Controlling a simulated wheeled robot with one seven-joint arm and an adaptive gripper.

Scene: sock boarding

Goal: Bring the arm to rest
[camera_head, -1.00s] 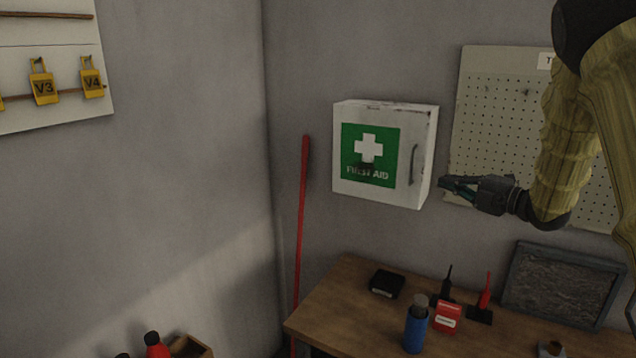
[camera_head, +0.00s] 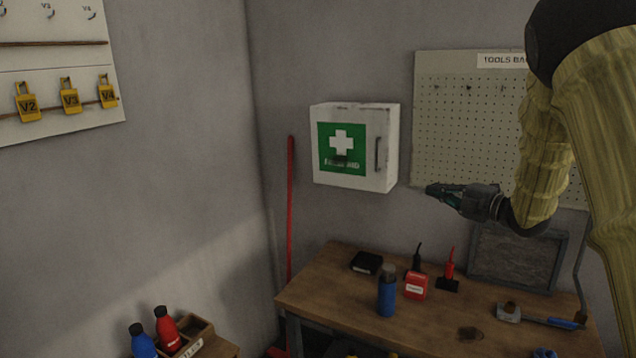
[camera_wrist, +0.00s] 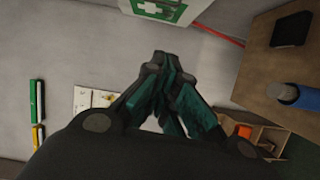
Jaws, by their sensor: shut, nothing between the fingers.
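My gripper (camera_head: 432,191) is at the end of my yellow-sleeved arm, which comes in from the upper right in the head view. It points left in the air, above the workbench and in front of the wall. Its fingers are shut and hold nothing. In the wrist view my gripper (camera_wrist: 165,118) shows with its dark teal fingers drawn together.
A white first aid cabinet (camera_head: 382,155) hangs left of my gripper, and a pegboard (camera_head: 455,120) hangs behind it. The wooden workbench (camera_head: 330,290) below bears a blue bottle (camera_head: 387,293), a red box (camera_head: 415,288) and a hammer (camera_head: 540,318). The air around my gripper looks clear.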

